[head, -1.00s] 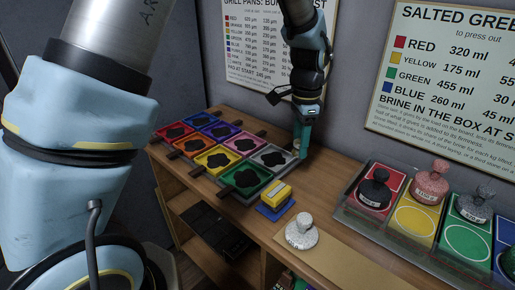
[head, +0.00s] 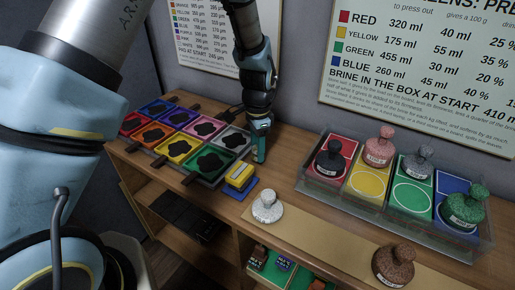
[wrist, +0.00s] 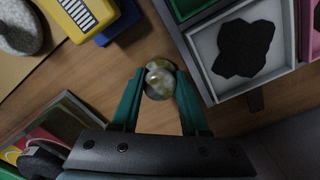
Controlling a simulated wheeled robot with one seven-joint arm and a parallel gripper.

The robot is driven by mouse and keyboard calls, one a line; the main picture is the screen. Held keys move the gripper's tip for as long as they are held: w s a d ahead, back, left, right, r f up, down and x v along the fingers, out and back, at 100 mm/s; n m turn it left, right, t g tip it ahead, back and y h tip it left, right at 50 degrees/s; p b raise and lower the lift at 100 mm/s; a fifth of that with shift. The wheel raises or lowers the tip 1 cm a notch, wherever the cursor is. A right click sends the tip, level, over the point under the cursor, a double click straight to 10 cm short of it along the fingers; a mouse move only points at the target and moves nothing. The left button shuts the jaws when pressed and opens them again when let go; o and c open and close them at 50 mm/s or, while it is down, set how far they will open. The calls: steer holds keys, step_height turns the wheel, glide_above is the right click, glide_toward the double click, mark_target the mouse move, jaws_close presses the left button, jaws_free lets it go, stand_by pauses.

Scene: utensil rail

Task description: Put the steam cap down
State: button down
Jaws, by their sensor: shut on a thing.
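My gripper (head: 260,154) points down over the wooden counter, to the right of the grill pans. In the wrist view, its two teal fingers (wrist: 158,74) are shut on a small round, shiny, mottled thing (wrist: 160,86), which I take to be the steam cap. It sits between the fingertips with wood behind it. In the head view the fingers mostly hide it, and I cannot tell whether it touches the counter.
Coloured pans with black patches (head: 209,160) stand left of my gripper. A yellow block on a blue base (head: 240,177) and a speckled white knobbed weight (head: 267,207) are in front. A clear tray (head: 330,188) with knobbed weights is at right. Bare wood surrounds the fingertips.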

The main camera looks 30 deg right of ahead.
steer(key=c, duration=0.7)
jaws_free()
steer(key=shift+f, duration=0.1)
step_height(320, 180, up, 12)
steer(key=b, duration=0.3)
steer(key=w+a+n, duration=0.2)
steer(key=a+n, duration=0.2)
steer(key=a, duration=0.5)
steer(key=w+a+n, duration=0.2)
steer(key=a+n, duration=0.3)
steer(key=a, duration=0.5)
steer(key=w+a+n+t, duration=0.1)
steer(key=a+n, duration=0.3)
steer(key=a, duration=0.6)
steer(key=shift+w+a+r+n, duration=0.25)
steer(key=shift+w+n, duration=0.15)
steer(key=shift+w, duration=0.05)
steer(key=s+a+n, duration=0.3)
steer(key=a+n, duration=0.1)
steer(key=a, duration=0.3)
steer(key=shift+a+f+t, duration=0.25)
steer(key=shift+f+t, duration=0.05)
steer(key=shift+s+a+f+n, duration=0.1)
steer(key=shift+s+a+n, duration=0.3)
steer(key=shift+n, duration=0.1)
steer(key=shift+c, duration=0.3)
